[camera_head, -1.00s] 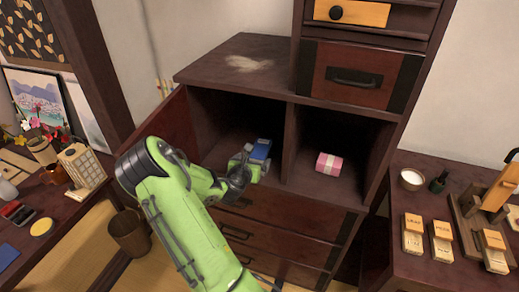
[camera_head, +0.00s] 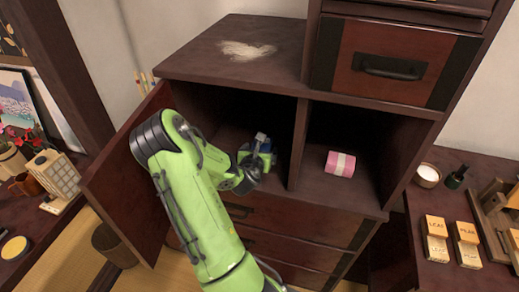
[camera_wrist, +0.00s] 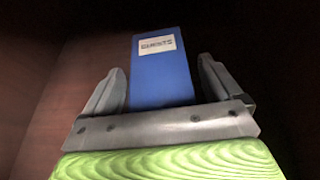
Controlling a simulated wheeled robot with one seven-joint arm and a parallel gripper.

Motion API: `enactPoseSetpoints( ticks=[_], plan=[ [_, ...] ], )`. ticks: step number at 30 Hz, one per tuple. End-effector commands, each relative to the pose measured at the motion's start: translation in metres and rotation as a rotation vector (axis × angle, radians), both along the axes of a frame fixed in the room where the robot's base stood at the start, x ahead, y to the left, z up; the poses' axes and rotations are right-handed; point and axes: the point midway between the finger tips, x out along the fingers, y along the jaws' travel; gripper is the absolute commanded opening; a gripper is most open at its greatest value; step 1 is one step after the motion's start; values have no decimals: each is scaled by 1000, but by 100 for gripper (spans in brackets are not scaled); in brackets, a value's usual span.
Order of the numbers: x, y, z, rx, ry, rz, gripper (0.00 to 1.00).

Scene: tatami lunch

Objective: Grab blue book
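The blue book (camera_wrist: 160,80) stands upright in the wrist view, with a white label near its top that seems to read "GUESTS". In the head view, a small part of the book (camera_head: 261,137) shows inside the left compartment of the dark wooden cabinet, mostly behind my gripper. My gripper (camera_wrist: 163,88) is open in the wrist view. One finger is on each side of the book, with a gap between each finger and the book. In the head view my gripper (camera_head: 262,157) reaches into the left compartment. The book's lower part is hidden by the gripper.
A pink box with a pale band (camera_head: 340,164) sits in the right compartment, past a divider (camera_head: 299,145). The open cabinet door (camera_head: 128,170) stands left of my arm. Side tables with small items flank the cabinet.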

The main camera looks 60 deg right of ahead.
Motion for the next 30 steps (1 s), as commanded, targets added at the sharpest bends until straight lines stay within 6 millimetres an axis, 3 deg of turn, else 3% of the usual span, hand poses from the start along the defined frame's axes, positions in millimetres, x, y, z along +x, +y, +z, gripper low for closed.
enactPoseSetpoints(
  ticks=[1, 10, 17, 20, 27, 30],
  plan=[
    [0, 0, 0, 0, 0, 0, 83],
    [1, 0, 0, 0, 0, 1, 37],
    [1, 0, 4, -2, -2, 1, 37],
    [0, 0, 21, -2, -2, -1, 37],
    [1, 0, 83, -3, -5, 0, 37],
    [1, 0, 97, -2, -3, 0, 37]
  ],
)
